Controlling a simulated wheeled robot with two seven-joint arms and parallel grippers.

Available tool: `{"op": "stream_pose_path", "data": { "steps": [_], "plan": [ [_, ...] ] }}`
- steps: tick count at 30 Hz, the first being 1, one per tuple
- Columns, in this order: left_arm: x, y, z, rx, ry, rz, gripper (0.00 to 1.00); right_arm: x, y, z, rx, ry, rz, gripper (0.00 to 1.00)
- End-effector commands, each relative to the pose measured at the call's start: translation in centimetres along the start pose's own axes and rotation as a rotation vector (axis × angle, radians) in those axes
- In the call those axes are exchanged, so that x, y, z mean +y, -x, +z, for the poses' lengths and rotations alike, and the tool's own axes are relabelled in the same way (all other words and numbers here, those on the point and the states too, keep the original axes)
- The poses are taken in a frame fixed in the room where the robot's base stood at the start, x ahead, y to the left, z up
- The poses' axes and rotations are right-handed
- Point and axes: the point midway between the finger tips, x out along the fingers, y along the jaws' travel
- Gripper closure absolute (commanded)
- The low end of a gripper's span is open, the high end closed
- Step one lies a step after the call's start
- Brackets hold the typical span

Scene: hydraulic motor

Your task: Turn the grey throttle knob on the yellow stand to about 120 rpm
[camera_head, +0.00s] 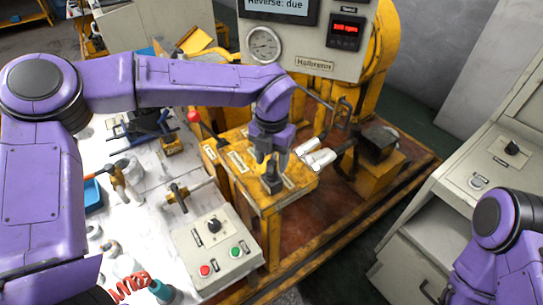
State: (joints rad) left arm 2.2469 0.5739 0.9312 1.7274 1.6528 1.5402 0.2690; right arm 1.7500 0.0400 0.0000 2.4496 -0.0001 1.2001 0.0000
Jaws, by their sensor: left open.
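The yellow stand (292,197) is in the middle of the head view, with small label plates on its top. A dark grey knob (272,186) sits on top of the stand, partly hidden by my gripper. My left gripper (271,168) points down at the knob from above, its fingers open and close over it. I cannot tell whether the fingers touch the knob. The red digital readout (346,28) on the grey panel is too small to read surely. My right arm shows at the lower right, but its gripper is out of view.
A red-tipped lever (193,117) stands left of the gripper. White cylinders (318,158) lie just right of it. A control box (215,249) with a black knob and red and green buttons is in front. A grey cabinet (473,185) stands at the right.

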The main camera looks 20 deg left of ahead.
Motion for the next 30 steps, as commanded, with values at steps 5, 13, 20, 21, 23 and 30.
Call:
{"op": "stream_pose_path", "data": {
  "steps": [5, 13, 20, 21, 23, 30],
  "plan": [
    [0.0, 0.0, 0.0, 0.0, -0.001, 0.0, 0.75, 0.0, 0.0, 0.0, -0.001, 0.0, 0.0, 0.59],
    [-0.1, 0.0, 0.1, -0.001, -0.003, 0.001, 1.0, 0.0, 0.0, 0.0, 0.0, 0.0, 0.0, 0.59],
    [0.0, 0.3, 0.1, -0.002, -0.048, 0.001, 1.0, 0.1, 0.8, -0.3, 0.0, 0.0, 0.0, 0.59],
    [0.0, 0.3, 0.1, -0.002, -0.065, 0.001, 1.0, 0.1, 1.0, -0.4, 0.0, 0.0, 0.0, 0.59],
    [0.0, 0.4, 0.1, -0.001, -0.097, 0.001, 1.0, 0.1, 1.5, -0.6, 0.0, 0.0, 0.0, 0.59],
    [0.0, 0.5, 0.0, 0.0, -0.267, 0.0, 1.0, 0.3, 3.6, -1.5, 0.0, 0.0, 0.0, 0.59]
  ]
}}
